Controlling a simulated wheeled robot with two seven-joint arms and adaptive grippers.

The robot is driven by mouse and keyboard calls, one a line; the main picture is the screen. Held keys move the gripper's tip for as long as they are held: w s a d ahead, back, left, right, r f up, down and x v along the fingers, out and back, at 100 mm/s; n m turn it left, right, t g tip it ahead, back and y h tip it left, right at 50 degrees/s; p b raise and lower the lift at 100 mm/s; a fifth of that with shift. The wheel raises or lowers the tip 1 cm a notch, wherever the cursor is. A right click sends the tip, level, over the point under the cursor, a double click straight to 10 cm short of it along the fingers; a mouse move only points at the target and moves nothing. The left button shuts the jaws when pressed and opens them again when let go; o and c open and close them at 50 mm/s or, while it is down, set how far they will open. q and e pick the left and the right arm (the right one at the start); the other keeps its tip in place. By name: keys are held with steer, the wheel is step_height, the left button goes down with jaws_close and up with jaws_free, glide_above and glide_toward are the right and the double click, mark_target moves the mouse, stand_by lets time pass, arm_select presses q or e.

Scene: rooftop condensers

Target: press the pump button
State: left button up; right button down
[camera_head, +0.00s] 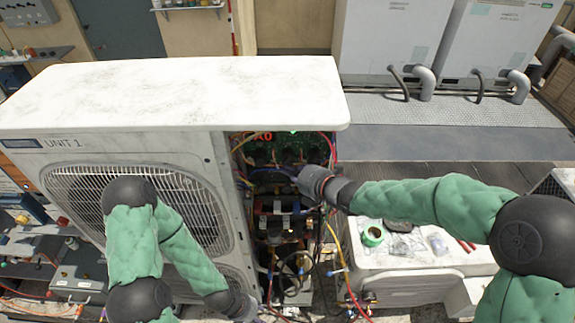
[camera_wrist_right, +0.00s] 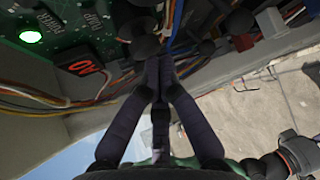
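The open condenser unit (camera_head: 170,95) marked UNIT 1 has its right side uncovered, showing a green circuit board (camera_head: 290,150) and wiring. My right gripper (camera_head: 284,171) reaches into this opening from the right, in front of the lower part of the board. Dark round parts (camera_wrist_right: 143,45) lie right at the fingertips; contact is unclear. I cannot pick out the pump button for sure. My left gripper (camera_head: 258,316) is low at the bottom edge, mostly cut off.
A red A0 display (camera_wrist_right: 88,69) and a lit green lamp (camera_wrist_right: 31,37) sit on the board. Loose wires (camera_head: 335,250) hang around the opening. A white unit (camera_head: 400,262) with tape and small parts stands at right. Two grey cabinets (camera_head: 395,35) stand behind.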

steer(key=shift+w, duration=0.15)
stand_by(0.4)
steer(key=shift+w, duration=0.3)
steer(key=shift+b, duration=0.3)
steer(key=shift+s+b, duration=0.45)
steer(key=shift+s, duration=0.1)
